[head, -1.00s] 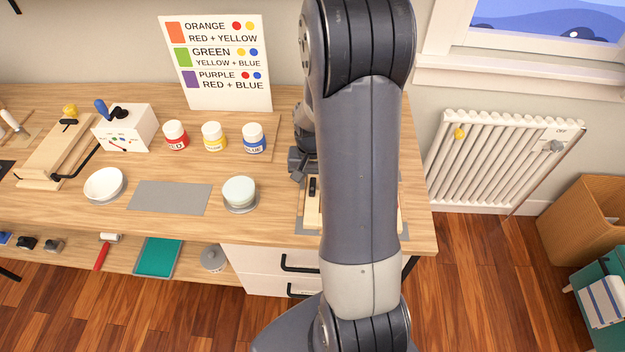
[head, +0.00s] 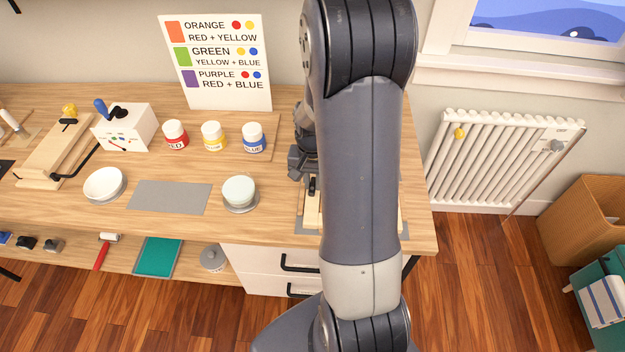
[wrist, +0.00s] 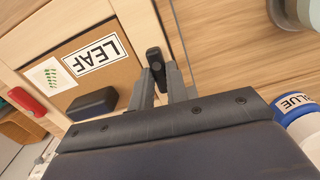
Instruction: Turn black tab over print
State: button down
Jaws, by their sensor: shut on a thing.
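My gripper (wrist: 160,88) is shut on the black tab (wrist: 154,60) in the wrist view, with one finger on each side of it. The tab sits at the edge of a light wooden frame (wrist: 140,22). Inside the frame, on a brown backing, lie a small white print with green leaf marks (wrist: 50,74) and a white LEAF card (wrist: 92,57). In the head view the tab (head: 312,187) stands by the left side of the frame, just below my gripper (head: 300,165). My arm hides most of the frame there.
A dark block (wrist: 92,104) and a red piece (wrist: 26,102) are near the print. The blue paint jar (head: 254,138) stands left of my gripper. A pale bowl (head: 239,192) and a grey mat (head: 169,197) lie further left.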

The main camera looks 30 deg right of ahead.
jog(key=m, duration=0.2)
jog(key=m+b, duration=0.1)
jog(key=m, duration=0.1)
jog(key=shift+s+d, duration=0.15)
jog(key=m, duration=0.4)
jog(key=shift+s+m+b, duration=0.25)
jog(key=shift+m+b, duration=0.05)
jog(key=shift+b, duration=0.05)
jog(key=m, duration=0.4)
jog(key=shift+s+m+b, duration=0.2)
jog(key=shift+m+b, duration=0.1)
jog(key=shift+s+m, duration=0.2)
jog(key=shift+m, duration=1.8)
jog(key=c, duration=1.4)
grip_release()
notch_tip(320, 180, up, 11)
jog(key=shift+f, duration=0.1)
